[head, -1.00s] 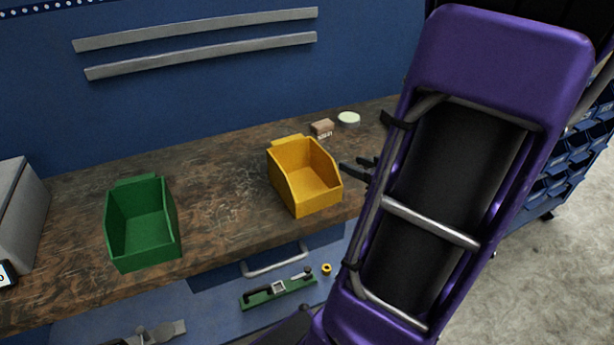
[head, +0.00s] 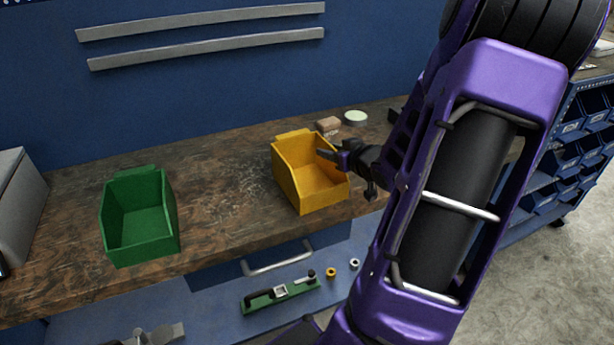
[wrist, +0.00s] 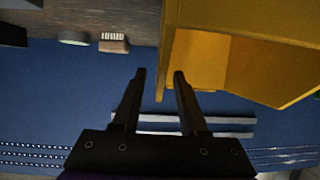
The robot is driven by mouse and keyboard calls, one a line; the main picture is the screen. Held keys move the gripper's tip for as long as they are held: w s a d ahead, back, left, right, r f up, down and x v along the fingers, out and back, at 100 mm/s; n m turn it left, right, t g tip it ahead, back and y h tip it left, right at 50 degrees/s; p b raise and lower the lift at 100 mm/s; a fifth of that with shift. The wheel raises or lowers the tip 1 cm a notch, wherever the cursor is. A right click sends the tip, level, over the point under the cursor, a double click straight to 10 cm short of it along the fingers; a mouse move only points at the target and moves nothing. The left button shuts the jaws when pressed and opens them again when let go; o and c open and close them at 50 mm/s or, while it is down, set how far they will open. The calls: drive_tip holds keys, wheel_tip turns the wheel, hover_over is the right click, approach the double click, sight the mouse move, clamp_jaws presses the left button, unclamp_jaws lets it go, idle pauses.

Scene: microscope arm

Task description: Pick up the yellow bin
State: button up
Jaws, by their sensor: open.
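The yellow bin (head: 302,190) stands upright on the wooden workbench in the head view, its low open side toward me. It fills the upper right of the wrist view (wrist: 245,20). My gripper (head: 331,152) is open and empty at the bin's right side wall, with one finger seeming to reach over the bin's opening. In the wrist view, the edge of a yellow wall shows between the two fingertips (wrist: 159,75). I cannot tell whether the fingers touch it.
A green bin (head: 137,215) stands on the workbench (head: 225,205) to the left, with bare wood between the bins. A small brush-like block (head: 328,125) and a round pale-topped tin (head: 355,117) sit behind the yellow bin. The blue back panel (head: 200,100) rises behind.

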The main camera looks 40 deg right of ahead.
drive_tip(key=shift+x, duration=1.5)
clamp_jaws()
